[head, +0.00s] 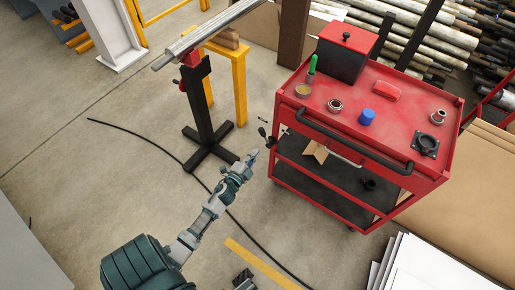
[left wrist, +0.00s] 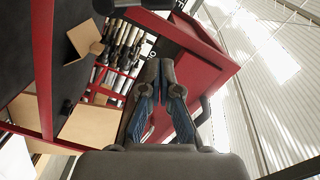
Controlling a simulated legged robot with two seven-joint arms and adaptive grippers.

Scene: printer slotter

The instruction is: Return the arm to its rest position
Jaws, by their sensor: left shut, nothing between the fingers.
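My left arm reaches up from the bottom left in the head view. Its gripper (head: 252,155) is shut and empty, above the floor just left of the red tool cart (head: 452,168). In the left wrist view the two dark fingers of the left gripper (left wrist: 162,68) are together at the tips, with nothing between them. The cart's red side also shows behind them. I cannot make out my right gripper in either view.
A black stand (head: 204,115) holding a metal bar is ahead of the left gripper, by a yellow trestle (head: 240,85). The cart bears a blue cap (head: 366,116), a black-and-red box (head: 345,52) and small parts. A cable and yellow strip cross otherwise open floor.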

